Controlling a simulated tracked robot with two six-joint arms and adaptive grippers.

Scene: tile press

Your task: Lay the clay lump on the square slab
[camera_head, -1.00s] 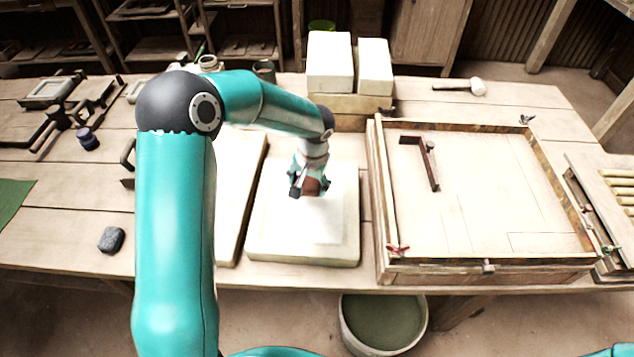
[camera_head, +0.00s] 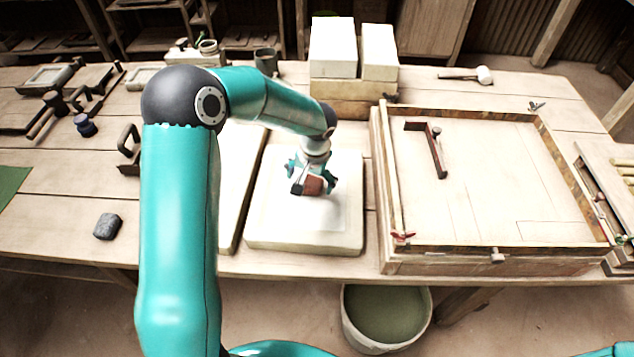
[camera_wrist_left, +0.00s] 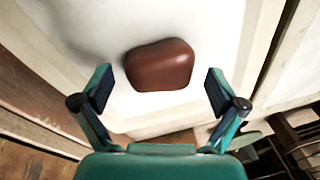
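The reddish-brown clay lump (camera_head: 314,186) is over the pale square slab (camera_head: 300,238) and appears to rest on it. In the left wrist view the lump (camera_wrist_left: 160,66) lies against the white surface of the slab (camera_wrist_left: 95,35). My left gripper (camera_head: 315,182) is low over the slab, right at the lump. In the left wrist view its two fingers (camera_wrist_left: 158,90) are spread, with a clear gap on each side of the lump. The lump's underside is hidden. My right gripper is not in view.
A wooden frame (camera_head: 381,200) with a dark red angled tool (camera_head: 437,158) stands right of the slab. White blocks (camera_head: 333,48) are stacked behind. Another pale slab (camera_head: 238,190) lies to the left. A grey stone (camera_head: 107,226) sits at the front left. A bucket (camera_head: 385,315) stands below the front edge.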

